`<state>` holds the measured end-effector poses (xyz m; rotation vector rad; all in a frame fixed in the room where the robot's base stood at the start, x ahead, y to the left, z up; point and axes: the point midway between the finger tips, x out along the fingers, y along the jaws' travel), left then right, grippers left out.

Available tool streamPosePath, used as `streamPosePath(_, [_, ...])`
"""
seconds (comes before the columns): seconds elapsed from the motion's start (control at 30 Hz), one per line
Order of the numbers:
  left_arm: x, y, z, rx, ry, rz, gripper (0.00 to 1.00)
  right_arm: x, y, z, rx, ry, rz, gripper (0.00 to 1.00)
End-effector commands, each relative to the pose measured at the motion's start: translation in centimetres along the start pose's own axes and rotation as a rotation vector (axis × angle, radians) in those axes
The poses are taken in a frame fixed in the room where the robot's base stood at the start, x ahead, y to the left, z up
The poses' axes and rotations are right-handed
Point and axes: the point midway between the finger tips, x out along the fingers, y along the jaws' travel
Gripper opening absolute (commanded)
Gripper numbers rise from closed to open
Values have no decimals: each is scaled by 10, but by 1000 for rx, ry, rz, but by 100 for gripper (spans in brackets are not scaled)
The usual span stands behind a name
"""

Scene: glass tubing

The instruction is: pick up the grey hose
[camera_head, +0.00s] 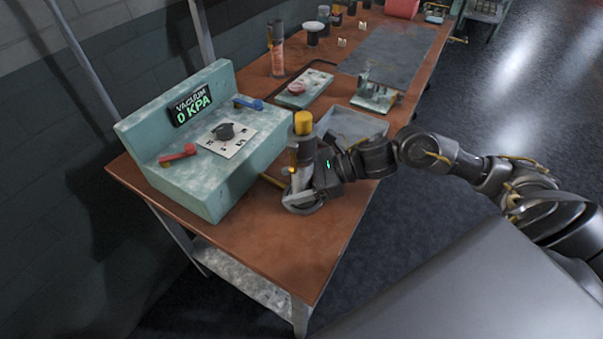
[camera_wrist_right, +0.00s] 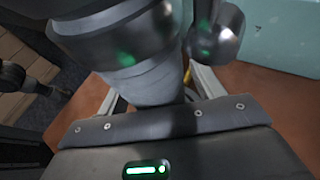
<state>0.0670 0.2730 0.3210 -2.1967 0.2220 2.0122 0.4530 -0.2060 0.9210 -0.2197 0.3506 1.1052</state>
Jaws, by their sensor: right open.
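I cannot pick out a grey hose for certain in either view. My right gripper (camera_head: 305,182) is at the near part of the bench, beside a grey upright metal piece with a yellow cap (camera_head: 303,123). In the right wrist view a large grey rounded metal body (camera_wrist_right: 125,45) fills the top middle and tapers down between the pale fingers. The right gripper is open, with its fingers on either side of that body; whether they touch it is hidden. My left gripper is out of view.
A teal vacuum box (camera_head: 215,185) reading 0 KPA, with red and blue handles, stands left of the gripper. A grey tray (camera_head: 350,128) lies behind it. The brown bench (camera_head: 270,245) is clear toward its near edge. Bottles and fittings stand farther back.

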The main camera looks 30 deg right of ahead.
Motion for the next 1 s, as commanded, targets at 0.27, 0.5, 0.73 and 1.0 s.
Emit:
streamPosePath(0.27, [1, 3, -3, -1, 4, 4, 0, 0, 0, -1, 0, 1, 0, 56])
streamPosePath(0.5, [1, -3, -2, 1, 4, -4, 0, 0, 0, 0, 0, 0, 0, 24])
streamPosePath(0.73, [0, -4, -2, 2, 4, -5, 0, 0, 0, 1, -1, -2, -1, 3])
streamPosePath(1.0, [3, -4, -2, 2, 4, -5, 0, -2, 0, 4, -3, -2, 0, 3])
